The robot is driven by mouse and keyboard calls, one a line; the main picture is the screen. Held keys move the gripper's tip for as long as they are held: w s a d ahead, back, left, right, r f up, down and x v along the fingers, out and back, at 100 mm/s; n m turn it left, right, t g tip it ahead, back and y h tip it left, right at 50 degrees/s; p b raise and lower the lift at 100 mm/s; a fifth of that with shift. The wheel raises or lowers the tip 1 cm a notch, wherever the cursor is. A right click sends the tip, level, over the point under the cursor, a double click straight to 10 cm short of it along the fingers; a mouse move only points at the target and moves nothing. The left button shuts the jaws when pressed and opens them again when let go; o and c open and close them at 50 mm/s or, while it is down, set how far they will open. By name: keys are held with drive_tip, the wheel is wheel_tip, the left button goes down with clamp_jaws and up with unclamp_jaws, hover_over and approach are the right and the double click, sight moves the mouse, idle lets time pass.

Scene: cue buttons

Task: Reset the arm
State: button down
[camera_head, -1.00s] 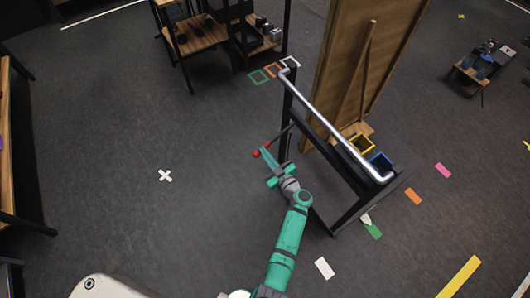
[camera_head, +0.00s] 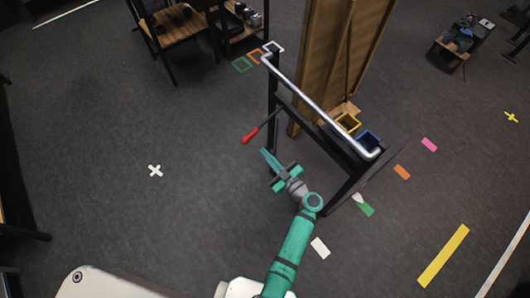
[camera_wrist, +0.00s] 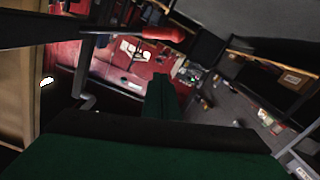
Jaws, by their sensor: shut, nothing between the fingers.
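My green arm reaches up from the bottom of the head view. My gripper (camera_head: 266,154) is shut and empty, beside a dark stand (camera_head: 273,110) topped by a silver bent rail (camera_head: 320,107). A lever with a red handle (camera_head: 250,135) sticks out from the stand, just above and left of my fingertips, apart from them. In the wrist view the red handle (camera_wrist: 162,33) shows above my shut fingers (camera_wrist: 161,95).
A tall wooden board (camera_head: 345,50) stands behind the rail. Yellow (camera_head: 348,122) and blue (camera_head: 368,139) bins sit beside it. A wooden table (camera_head: 165,25) is at the upper left. The floor around the white cross (camera_head: 155,171) is clear.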

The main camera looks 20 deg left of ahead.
idle(0.4)
drive_tip(key=s+d+f+m+h, duration=0.3)
drive_tip(key=s+f+m+h, duration=0.15)
drive_tip(key=s, duration=0.45)
drive_tip(key=s+d+f+m+h, duration=0.35)
drive_tip(key=s+f, duration=0.25)
drive_tip(key=s, duration=0.2)
drive_tip(key=s+d+r+m+t+h, duration=0.2)
drive_tip(key=s+d+r+m+h, duration=0.35)
drive_tip(key=s+r, duration=0.65)
drive_tip(key=s+r+t, duration=0.1)
drive_tip(key=s+r, duration=0.1)
drive_tip(key=r, duration=0.5)
drive_tip(key=s+r+t, duration=0.1)
drive_tip(key=s+r, duration=0.2)
drive_tip(key=r, duration=0.5)
drive_tip(key=shift+s+d+r+m+t, duration=0.2)
drive_tip(key=shift+d+r+m+t, duration=0.05)
drive_tip(key=shift+d+m+t, duration=0.15)
drive_tip(key=shift+w+h, duration=0.1)
drive_tip(key=shift+h, duration=0.15)
